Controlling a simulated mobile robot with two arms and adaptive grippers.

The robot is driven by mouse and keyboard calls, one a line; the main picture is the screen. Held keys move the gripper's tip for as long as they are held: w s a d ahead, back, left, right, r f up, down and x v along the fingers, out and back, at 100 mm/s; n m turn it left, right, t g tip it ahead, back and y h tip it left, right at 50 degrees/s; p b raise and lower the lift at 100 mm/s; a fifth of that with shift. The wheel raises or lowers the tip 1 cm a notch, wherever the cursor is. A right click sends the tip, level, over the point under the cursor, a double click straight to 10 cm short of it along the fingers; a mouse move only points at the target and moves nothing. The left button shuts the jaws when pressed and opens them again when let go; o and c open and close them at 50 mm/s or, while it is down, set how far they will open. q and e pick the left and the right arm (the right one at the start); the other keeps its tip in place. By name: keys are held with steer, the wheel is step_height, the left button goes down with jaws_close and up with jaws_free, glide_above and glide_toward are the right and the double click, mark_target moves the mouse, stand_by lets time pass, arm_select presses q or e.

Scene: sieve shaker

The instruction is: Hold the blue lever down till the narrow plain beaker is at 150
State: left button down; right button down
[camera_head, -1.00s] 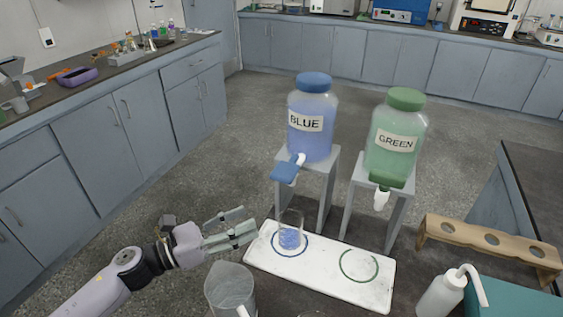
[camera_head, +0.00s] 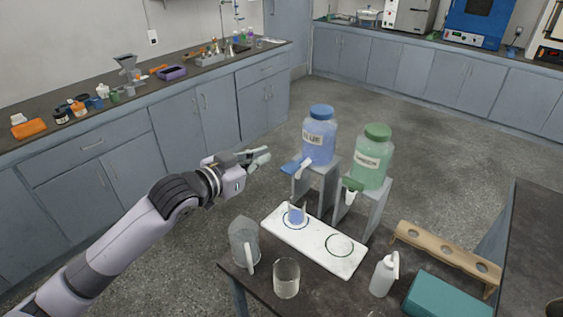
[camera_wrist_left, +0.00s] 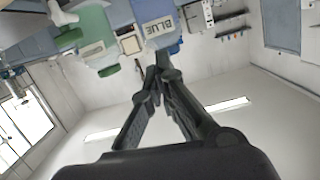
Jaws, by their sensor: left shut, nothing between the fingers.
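The narrow plain beaker (camera_head: 297,215) stands upright in the blue ring on the white tray (camera_head: 300,238), with blue liquid in its lower part. Its graduations are too small to read. The blue jar (camera_head: 319,140) stands on a grey stand above it, and its blue lever (camera_head: 290,168) sticks out to the left. My left gripper (camera_head: 264,156) is shut and empty, up and left of the lever, apart from it. In the left wrist view its closed fingers (camera_wrist_left: 163,60) point toward the BLUE label (camera_wrist_left: 158,28). My right gripper is not in view.
The green jar (camera_head: 371,160) with a green lever (camera_head: 352,183) is right of the blue one. A jug (camera_head: 243,240), an empty beaker (camera_head: 286,279), a wash bottle (camera_head: 384,275), a wooden rack (camera_head: 446,253) and a teal box (camera_head: 445,297) surround the tray.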

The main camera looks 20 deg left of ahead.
arm_select(q)
steer(key=n+p, duration=0.1)
steer(key=p, duration=0.2)
glide_above(294, 165)
steer(key=f+v, duration=0.1)
steer(key=v, duration=0.3)
step_height(294, 165, down, 2)
step_height(294, 165, down, 5)
steer(key=shift+r+p, duration=0.25)
steer(key=shift+p, duration=0.55)
steer(key=shift+w+d, duration=0.1)
